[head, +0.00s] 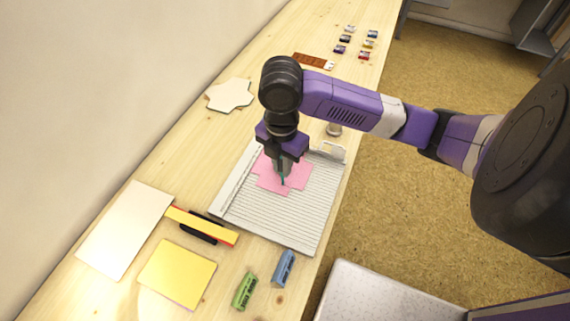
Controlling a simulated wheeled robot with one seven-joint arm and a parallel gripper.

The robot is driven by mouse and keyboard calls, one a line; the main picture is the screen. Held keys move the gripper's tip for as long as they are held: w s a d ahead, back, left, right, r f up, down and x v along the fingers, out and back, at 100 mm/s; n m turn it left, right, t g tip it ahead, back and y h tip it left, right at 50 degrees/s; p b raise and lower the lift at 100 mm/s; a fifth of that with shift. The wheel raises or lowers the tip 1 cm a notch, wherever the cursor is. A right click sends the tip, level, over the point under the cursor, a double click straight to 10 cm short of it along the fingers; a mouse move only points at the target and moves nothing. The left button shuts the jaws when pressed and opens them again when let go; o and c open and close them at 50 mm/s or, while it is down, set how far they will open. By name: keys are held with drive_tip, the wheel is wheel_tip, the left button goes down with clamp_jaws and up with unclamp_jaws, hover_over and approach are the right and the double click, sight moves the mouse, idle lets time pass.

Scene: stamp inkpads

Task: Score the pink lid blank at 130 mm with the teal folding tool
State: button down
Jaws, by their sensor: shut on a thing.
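The pink lid blank (272,184) is a cross-shaped sheet lying flat on the grey grooved scoring board (303,222). My gripper (283,174) points down over the blank, near its middle. It is shut on the teal folding tool (283,181), of which only a thin lower part shows beneath the fingers. The tool's tip is at or just above the blank; I cannot tell whether it touches. My gripper and wrist hide the blank's upper part and some of the board. The board's measure marks are too small to read.
A yellow bar (203,226) lies over a black object left of the board. A yellow sheet (177,274), a cream sheet (124,229), and green (245,291) and blue (284,268) blocks lie nearer. A cream cut-out (230,95) and several small inkpads (364,55) lie farther back.

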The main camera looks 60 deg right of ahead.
drive_tip(key=shift+w, duration=0.2)
drive_tip(key=shift+w+a, duration=0.1)
drive_tip(key=shift+w, duration=0.75)
drive_tip(key=shift+w+p, duration=0.3)
drive_tip(key=shift+w, duration=0.65)
drive_tip(key=shift+w, duration=0.2)
drive_tip(key=shift+w, duration=0.8)
drive_tip(key=shift+w, duration=0.25)
drive_tip(key=shift+r+p, duration=0.1)
drive_tip(key=shift+p, duration=0.2)
